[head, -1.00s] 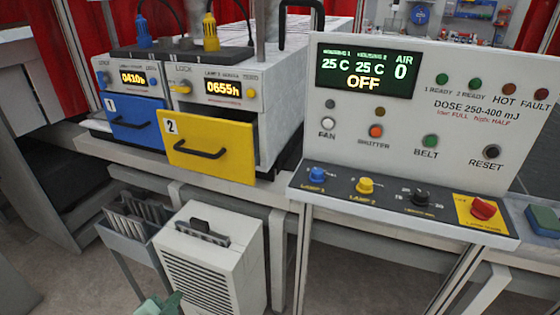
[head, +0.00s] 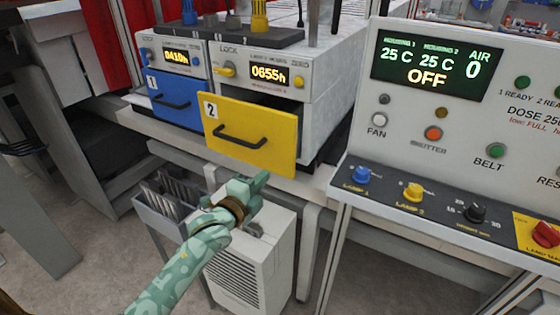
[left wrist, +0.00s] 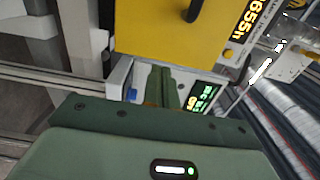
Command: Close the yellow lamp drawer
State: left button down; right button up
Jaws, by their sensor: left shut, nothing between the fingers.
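The yellow lamp drawer (head: 262,136), marked 2, is pulled out from its housing and has a black bar handle (head: 240,138) on its front. It also shows in the left wrist view (left wrist: 150,28), with part of its handle. My left gripper (head: 262,180) is below the drawer front, near its lower edge, apart from it as far as I can tell. Its fingers (left wrist: 162,88) are together with nothing between them. My right gripper is in neither view.
The blue drawer (head: 178,105), marked 1, sits left of the yellow one. A control panel (head: 400,130) with buttons and knobs stands to the right. A white vented box (head: 270,265) and a grey bin of plates (head: 165,205) stand below the drawers.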

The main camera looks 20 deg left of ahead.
aim_at(285, 154)
pick_arm(q)
jog(key=w, duration=0.6)
jog(key=w+b, duration=0.1)
jog(key=w, duration=0.1)
jog(key=shift+w+d, duration=0.4)
